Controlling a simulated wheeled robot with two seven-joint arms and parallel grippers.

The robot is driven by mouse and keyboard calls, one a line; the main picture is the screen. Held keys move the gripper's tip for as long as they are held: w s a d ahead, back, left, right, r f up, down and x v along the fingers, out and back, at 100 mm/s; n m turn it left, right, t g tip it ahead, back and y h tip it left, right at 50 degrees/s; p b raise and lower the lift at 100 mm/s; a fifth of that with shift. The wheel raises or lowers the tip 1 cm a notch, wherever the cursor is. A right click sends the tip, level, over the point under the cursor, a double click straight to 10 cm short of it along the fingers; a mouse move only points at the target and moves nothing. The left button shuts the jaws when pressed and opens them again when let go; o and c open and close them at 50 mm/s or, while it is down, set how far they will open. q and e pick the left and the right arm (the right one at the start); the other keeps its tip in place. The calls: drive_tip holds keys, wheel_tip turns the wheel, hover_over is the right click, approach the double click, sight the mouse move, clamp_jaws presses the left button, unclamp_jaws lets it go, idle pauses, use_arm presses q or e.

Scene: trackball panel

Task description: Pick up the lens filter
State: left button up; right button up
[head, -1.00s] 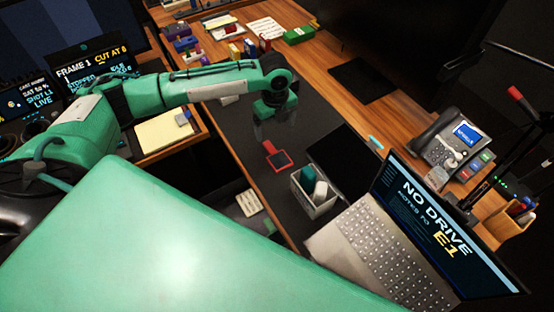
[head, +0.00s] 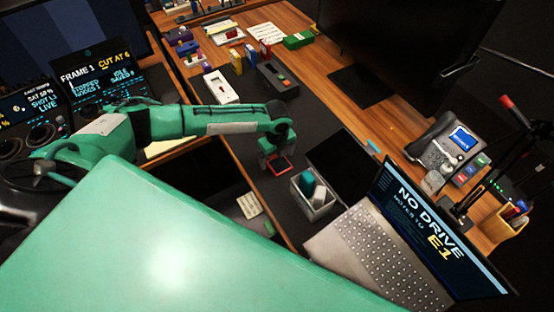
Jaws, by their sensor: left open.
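A small red-framed square piece, which looks like the lens filter (head: 280,168), lies on the dark mat (head: 262,192) in the middle of the desk. My left gripper (head: 277,161) is open and low over it, pointing down. Its fingers are at the red frame and hide part of it. Whether they touch it I cannot tell. My right gripper is not in view.
A light open bin (head: 313,207) with a teal and a white item stands close to the right of the filter.

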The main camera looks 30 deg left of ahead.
use_arm(q)
drive_tip(key=shift+f, duration=0.5)
drive_tip(key=shift+c, duration=0.2)
drive_tip(key=c, duration=1)
drive_tip(key=shift+c, duration=0.2)
drive_tip(key=shift+r, duration=0.2)
